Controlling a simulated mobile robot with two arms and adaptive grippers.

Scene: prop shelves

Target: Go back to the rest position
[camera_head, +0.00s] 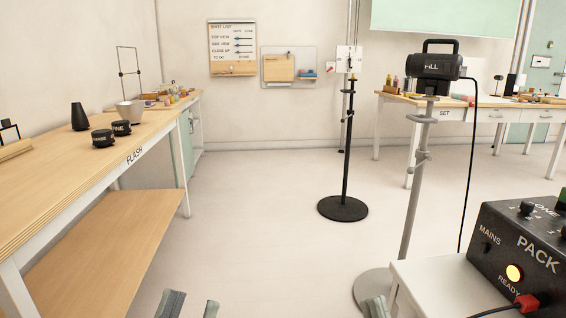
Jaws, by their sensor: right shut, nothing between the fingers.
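My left gripper (191,303) shows only its fingertips at the bottom edge, left of centre. Its two fingers stand apart with bare floor between them, so it is open and empty. My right gripper (384,306) shows at the bottom edge, right of centre, beside the white stand that carries the black pack. Its fingers are close together and hold nothing. The rest of both arms is out of view.
A wooden bench (60,180) marked FLASH runs along the left. The black PACK box (520,255) sits on a white stand (440,285) at right. A grey light stand (414,190) and a black stand (347,150) rise from the floor. The middle floor is clear.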

